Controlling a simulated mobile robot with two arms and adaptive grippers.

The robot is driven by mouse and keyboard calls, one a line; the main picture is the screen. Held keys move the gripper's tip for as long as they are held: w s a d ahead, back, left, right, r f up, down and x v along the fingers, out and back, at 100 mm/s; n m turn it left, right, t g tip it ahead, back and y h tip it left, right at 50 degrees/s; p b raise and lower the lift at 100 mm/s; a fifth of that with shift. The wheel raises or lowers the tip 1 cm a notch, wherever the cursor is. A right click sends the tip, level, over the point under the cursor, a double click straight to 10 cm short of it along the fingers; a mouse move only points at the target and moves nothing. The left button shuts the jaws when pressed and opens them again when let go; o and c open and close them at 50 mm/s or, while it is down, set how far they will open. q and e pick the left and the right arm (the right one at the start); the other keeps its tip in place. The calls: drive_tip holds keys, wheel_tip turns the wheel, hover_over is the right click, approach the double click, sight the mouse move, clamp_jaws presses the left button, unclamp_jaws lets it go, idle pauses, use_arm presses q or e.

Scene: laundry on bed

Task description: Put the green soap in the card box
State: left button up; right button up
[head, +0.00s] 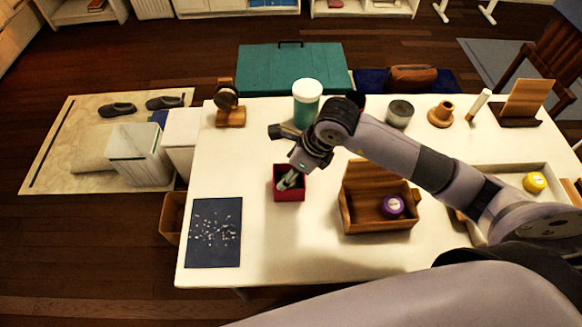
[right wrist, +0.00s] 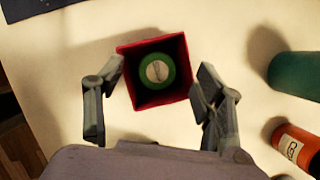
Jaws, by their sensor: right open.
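The green soap (right wrist: 157,70), a round green piece with a pale centre, lies inside a small red open-topped box (right wrist: 180,45) in the right wrist view. The same red box (head: 289,192) stands on the white table in the head view, where my gripper hides the soap. My right gripper (head: 290,179) is over this box, pointing down. Its fingers are apart, one on each side of the box opening in the wrist view, with nothing held between them. Whether the fingers touch the box walls is unclear. My left gripper is out of view.
An open wooden box (head: 375,224) with a purple round piece (head: 392,206) stands right of the red box. A white-lidded green jar (head: 307,103) stands behind my gripper. A dark speckled mat (head: 214,233) lies front left. The table front between mat and wooden box is clear.

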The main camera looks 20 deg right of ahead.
drive_tip(key=shift+r+p, duration=0.4)
drive_tip(key=shift+r, duration=0.15)
drive_tip(key=v, duration=1.2)
drive_tip(key=shift+b, duration=0.45)
